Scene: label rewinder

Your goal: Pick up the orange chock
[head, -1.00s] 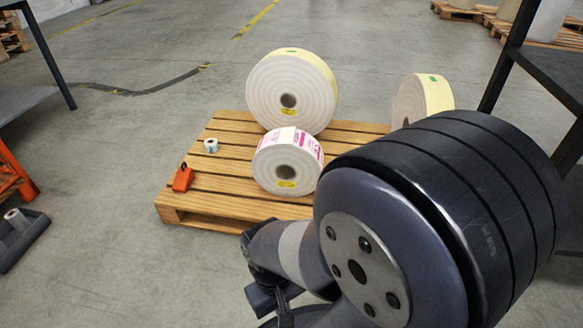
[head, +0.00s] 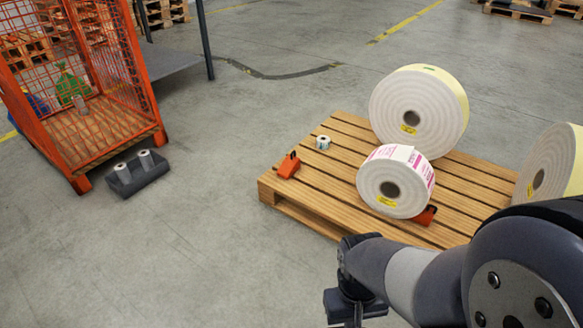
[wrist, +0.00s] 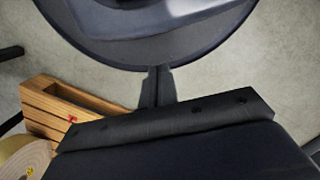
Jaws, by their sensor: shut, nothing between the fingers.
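An orange chock (head: 289,165) sits free on the left corner of the wooden pallet (head: 330,187). A second orange chock (head: 427,215) shows partly, against the lower right of the pink-labelled roll (head: 385,185). In the wrist view a small orange-red piece (wrist: 73,119) shows at the pallet; I cannot tell which chock it is. My gripper (wrist: 157,84) is shut and empty, apart from both chocks. In the head view its dark end is low, in front of the pallet, with the fingertips unclear.
A small label roll (head: 323,142) stands behind the free chock. Large rolls stand at the back (head: 415,110) and right (head: 548,170) of the pallet. An orange mesh cage (head: 88,130) and a dark holder with rolls (head: 138,173) stand left. Floor between holder and pallet is clear.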

